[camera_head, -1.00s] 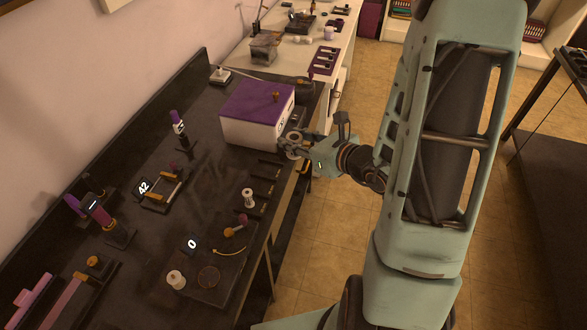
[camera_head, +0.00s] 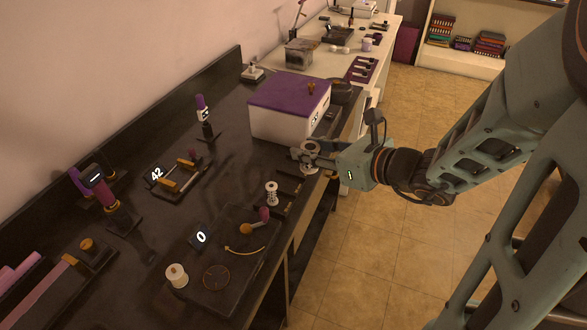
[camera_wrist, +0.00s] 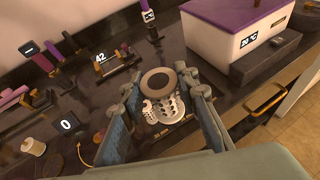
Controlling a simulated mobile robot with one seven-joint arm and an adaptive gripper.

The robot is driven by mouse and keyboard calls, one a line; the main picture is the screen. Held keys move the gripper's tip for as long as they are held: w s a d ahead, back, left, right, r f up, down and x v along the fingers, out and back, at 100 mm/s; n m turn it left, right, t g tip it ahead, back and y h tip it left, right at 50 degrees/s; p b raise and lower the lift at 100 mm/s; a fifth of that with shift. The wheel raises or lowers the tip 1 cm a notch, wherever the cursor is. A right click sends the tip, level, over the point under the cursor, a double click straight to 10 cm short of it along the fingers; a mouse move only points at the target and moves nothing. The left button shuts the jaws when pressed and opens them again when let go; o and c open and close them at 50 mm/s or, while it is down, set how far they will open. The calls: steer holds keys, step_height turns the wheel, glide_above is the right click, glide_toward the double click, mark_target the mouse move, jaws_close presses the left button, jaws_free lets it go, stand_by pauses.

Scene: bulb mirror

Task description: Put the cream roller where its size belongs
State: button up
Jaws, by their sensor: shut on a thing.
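A pale roller with a beige ringed end (camera_head: 309,149) is held by my gripper (camera_head: 312,158) at the bench's front edge, beside the white box. In the wrist view the roller's round beige end (camera_wrist: 159,82) shows between the two blue-grey fingers (camera_wrist: 166,104). White ribbed shapes show just below that end; I cannot tell whether they belong to the held roller. A small size label (camera_wrist: 160,133) lies beneath. A white ribbed roller (camera_head: 271,193) stands among dark slot holders (camera_head: 289,184) along the edge. A cream spool (camera_head: 176,275) stands at the front left.
The white box with purple lid (camera_head: 289,93) is close behind my gripper. A dark board with a "0" display (camera_head: 200,237), a "42" display stand (camera_head: 156,174) and purple-handled tools (camera_head: 100,190) occupy the black bench. Clear floor lies right.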

steer(key=w+a+f, duration=0.1)
steer(key=w+f, duration=0.2)
steer(key=w, duration=0.1)
steer(key=w+a+f, duration=0.1)
steer(key=w+f, duration=0.2)
steer(key=w, duration=0.1)
steer(key=w+a+f, duration=0.2)
steer(key=w+f, duration=0.1)
steer(key=w, duration=0.1)
steer(key=shift+w+a, duration=0.1)
steer(key=shift+w, duration=0.15)
steer(key=shift+w+f, duration=0.2)
steer(key=shift+f, duration=0.1)
steer(key=shift+w+f+b, duration=0.15)
steer(key=shift+f+b, duration=0.2)
steer(key=shift+f, duration=1.3)
steer(key=shift+f, duration=0.1)
steer(key=shift+f+b, duration=0.15)
steer(key=shift+b, duration=0.15)
steer(key=o, duration=1)
steer(key=shift+r, duration=0.25)
